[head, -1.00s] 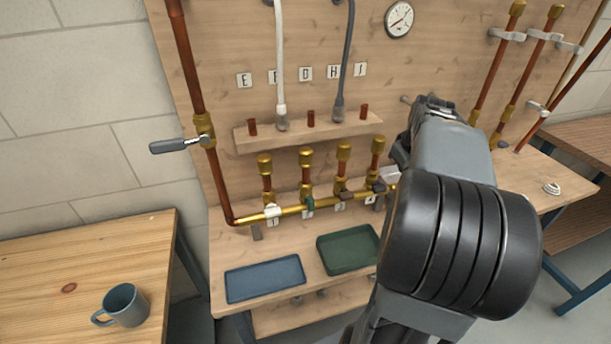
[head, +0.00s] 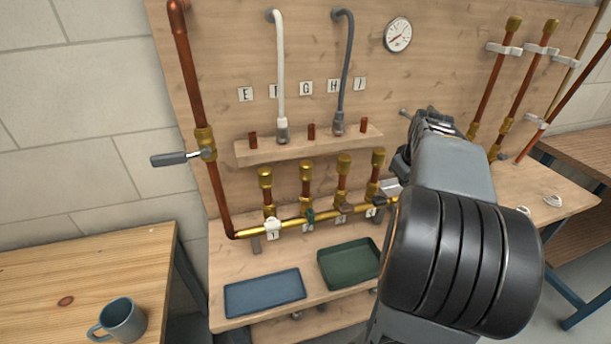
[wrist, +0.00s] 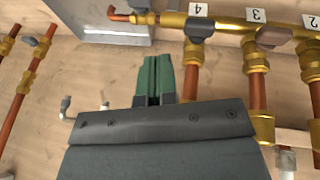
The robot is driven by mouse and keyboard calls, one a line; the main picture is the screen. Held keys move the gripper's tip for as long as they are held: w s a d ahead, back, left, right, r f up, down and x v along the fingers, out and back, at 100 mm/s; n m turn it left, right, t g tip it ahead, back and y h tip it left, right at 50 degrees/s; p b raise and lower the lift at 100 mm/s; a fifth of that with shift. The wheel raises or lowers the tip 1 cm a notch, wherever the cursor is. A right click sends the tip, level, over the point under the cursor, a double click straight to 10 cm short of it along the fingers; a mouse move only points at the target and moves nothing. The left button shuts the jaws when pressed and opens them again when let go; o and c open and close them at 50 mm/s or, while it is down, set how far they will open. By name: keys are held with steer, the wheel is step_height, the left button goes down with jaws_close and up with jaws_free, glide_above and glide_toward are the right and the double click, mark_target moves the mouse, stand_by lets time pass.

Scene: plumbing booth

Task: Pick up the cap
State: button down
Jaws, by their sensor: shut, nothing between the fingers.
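Brass caps top several short copper stubs on the brass manifold; in the head view these include a left cap (head: 265,178), a second cap (head: 305,168), a third cap (head: 344,164) and a right cap (head: 378,157). I cannot tell which cap is meant. One brass cap (wrist: 263,128) also shows in the wrist view, right of my gripper. My gripper (wrist: 157,62) has green fingers pressed together with nothing between them. It is apart from the caps, close to the stub labelled 4 in the picture. In the head view my arm hides most of the gripper.
A blue tray (head: 264,292) and a green tray (head: 349,264) lie on the bench below the brass manifold (head: 325,214). A small shelf (head: 290,148) with copper stubs and two hoses is above. White pieces (head: 553,200) lie on the right bench. A mug (head: 122,320) stands left.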

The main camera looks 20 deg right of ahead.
mark_target(305, 162)
steer(key=c, duration=1.8)
jaws_free()
steer(key=shift+c, duration=0.2)
